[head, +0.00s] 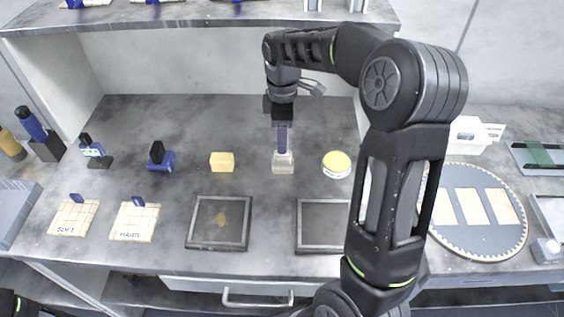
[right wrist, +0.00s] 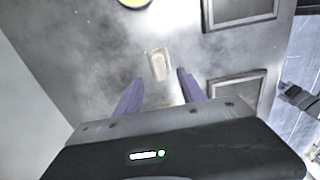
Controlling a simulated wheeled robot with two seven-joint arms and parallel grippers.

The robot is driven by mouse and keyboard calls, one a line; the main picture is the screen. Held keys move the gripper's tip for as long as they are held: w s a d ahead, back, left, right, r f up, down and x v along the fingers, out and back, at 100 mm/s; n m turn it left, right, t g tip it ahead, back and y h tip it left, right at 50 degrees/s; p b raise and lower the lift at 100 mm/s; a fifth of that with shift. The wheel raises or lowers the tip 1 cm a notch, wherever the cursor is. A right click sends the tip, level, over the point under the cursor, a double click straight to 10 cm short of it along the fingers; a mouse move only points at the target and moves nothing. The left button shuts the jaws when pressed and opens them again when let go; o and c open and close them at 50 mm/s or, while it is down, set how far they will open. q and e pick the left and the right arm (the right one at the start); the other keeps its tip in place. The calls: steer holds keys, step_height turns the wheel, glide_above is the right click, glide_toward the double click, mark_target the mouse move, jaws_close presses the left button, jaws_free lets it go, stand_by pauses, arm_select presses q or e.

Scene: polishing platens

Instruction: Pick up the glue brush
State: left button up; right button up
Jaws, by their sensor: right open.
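A small pale, whitish block-like piece (head: 283,163), which I take to be the glue brush or its holder, stands on the grey worktop directly below my right gripper (head: 282,150). In the right wrist view the pale piece (right wrist: 157,64) lies just beyond the two purple fingertips, roughly between their lines. My right gripper (right wrist: 160,77) is open, points down and holds nothing. The fingers appear apart from the piece, though the exact gap is hard to tell. My left gripper is out of view.
A yellow-topped round tin (head: 337,164) stands to the right, and a yellow block (head: 222,162) to the left. Two framed plates (head: 219,248) (head: 322,248) lie in front. A shelf (head: 200,17) overhangs the back. A round toothed disc (head: 480,240) lies far right.

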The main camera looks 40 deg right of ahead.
mark_target(283, 161)
steer(key=shift+f, duration=0.8)
step_height(283, 161, down, 5)
steer(key=b, duration=0.4)
steer(key=shift+f+b, duration=0.15)
steer(key=shift+b, duration=0.25)
steer(key=shift+c, duration=0.5)
jaws_close()
